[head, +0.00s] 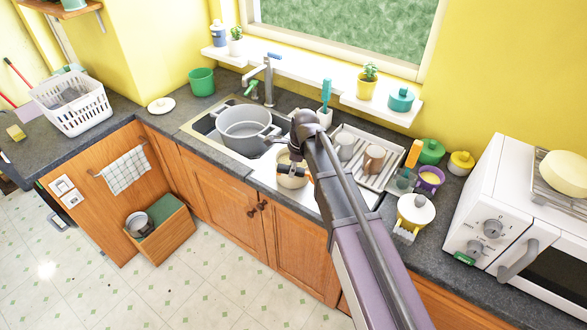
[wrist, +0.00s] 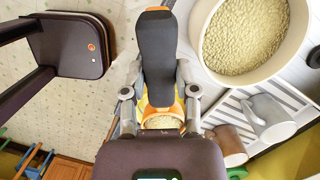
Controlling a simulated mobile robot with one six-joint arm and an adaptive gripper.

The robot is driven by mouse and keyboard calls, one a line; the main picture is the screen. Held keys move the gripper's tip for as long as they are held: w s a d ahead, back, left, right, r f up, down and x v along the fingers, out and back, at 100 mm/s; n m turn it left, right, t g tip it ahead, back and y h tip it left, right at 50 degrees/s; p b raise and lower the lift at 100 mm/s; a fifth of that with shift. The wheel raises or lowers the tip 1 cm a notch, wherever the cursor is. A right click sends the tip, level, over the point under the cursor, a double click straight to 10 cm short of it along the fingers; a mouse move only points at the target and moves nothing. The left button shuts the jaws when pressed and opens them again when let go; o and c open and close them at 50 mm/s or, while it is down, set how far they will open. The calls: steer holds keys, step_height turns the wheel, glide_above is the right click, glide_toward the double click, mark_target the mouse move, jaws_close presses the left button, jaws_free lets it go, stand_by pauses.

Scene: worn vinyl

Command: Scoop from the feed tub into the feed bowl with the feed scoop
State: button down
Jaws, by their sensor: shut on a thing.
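The feed tub (wrist: 255,35) is a round cream tub full of pale pellets at the upper right of the wrist view. In the head view the tub (head: 291,180) stands on the counter right of the sink, partly hidden by my arm. My gripper (wrist: 158,90) is shut on the feed scoop (wrist: 157,45), whose dark handle lies between the fingers. An orange rim with pale pellets inside shows behind the fingers and looks like the scoop's cup. In the head view my gripper (head: 296,169) is by the tub. I cannot tell which vessel is the feed bowl.
A dish rack (head: 358,172) with mugs stands right of the tub. A grey pot (head: 246,128) sits at the sink.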

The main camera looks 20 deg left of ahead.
step_height(320, 180, down, 3)
steer(key=b, duration=0.3)
steer(key=shift+d+f, duration=0.1)
steer(key=shift+f, duration=0.05)
steer(key=shift+w+d+r+g+y+p, duration=0.1)
steer(key=shift+d+r+g+y+p, duration=0.15)
steer(key=shift+r+y, duration=0.55)
steer(key=shift+d+r+g+y+p, duration=0.15)
steer(key=shift+d+r+y, duration=0.15)
steer(key=shift+r+y, duration=0.45)
steer(key=shift+f, duration=0.2)
steer(key=shift+w+f+b, duration=0.1)
steer(key=shift+f+b, duration=0.25)
steer(key=shift+b, duration=0.05)
steer(key=shift+w+d+r+y, duration=0.1)
steer(key=shift+d+r+y, duration=0.55)
steer(key=shift+y, duration=0.3)
steer(key=d+y+b, duration=0.1)
steer(key=d+r+y+b, duration=0.1)
steer(key=y, duration=0.1)
steer(key=shift+w+d+r+g, duration=0.1)
steer(key=shift+w+r+g, duration=0.1)
steer(key=shift+g, duration=0.1)
steer(key=shift+r, duration=0.15)
